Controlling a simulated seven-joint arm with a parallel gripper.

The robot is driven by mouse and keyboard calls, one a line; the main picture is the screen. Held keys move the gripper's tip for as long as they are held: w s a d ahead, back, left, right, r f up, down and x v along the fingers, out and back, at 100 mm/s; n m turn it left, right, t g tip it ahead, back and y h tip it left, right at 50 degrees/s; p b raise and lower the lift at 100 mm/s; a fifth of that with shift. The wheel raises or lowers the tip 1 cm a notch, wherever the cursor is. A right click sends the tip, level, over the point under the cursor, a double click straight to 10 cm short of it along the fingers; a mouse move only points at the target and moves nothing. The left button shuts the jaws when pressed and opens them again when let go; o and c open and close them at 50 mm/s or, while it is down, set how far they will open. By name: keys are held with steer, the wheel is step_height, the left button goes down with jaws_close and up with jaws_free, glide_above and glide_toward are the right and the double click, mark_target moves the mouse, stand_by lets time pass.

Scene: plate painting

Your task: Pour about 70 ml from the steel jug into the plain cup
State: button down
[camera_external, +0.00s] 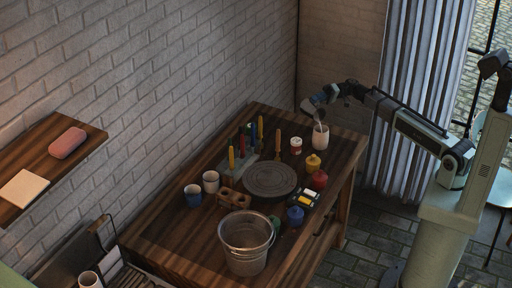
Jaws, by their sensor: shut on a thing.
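The steel jug (309,106) is tilted in the air above the far right part of the table. My gripper (334,95) is shut on it from the right. A pale, plain-looking cup (320,140) stands upright on the table just below the jug. A thin pale streak, which looks like liquid, runs from the jug down to the cup's mouth. The jug is apart from the cup's rim. The level inside the cup is too small to tell.
On the wooden table (175,262) stand a small red-and-white jar (296,146), yellow (313,163), red (319,180) and blue (295,216) pots, a grey round plate (270,193), two more cups (193,198) (211,182) and a metal bucket (246,262). Upright coloured tools stand behind.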

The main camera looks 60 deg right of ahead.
steer(key=w+d+m, duration=0.1)
steer(key=w+f+m, duration=0.1)
steer(key=w+d, duration=0.1)
steer(key=shift+w+d+f+m, duration=0.25)
steer(key=shift+w+d+m, duration=0.05)
steer(key=shift+w+m, duration=0.1)
steer(key=shift+w+d+f+m, duration=0.15)
steer(key=shift+f+m, duration=0.1)
steer(key=shift+m, duration=0.25)
steer(key=shift+w+d+r+m, duration=0.15)
steer(key=shift+w+d+m, duration=0.25)
steer(key=shift+m, duration=0.4)
steer(key=shift+a, duration=0.1)
steer(key=shift+w, duration=0.15)
stand_by(0.6)
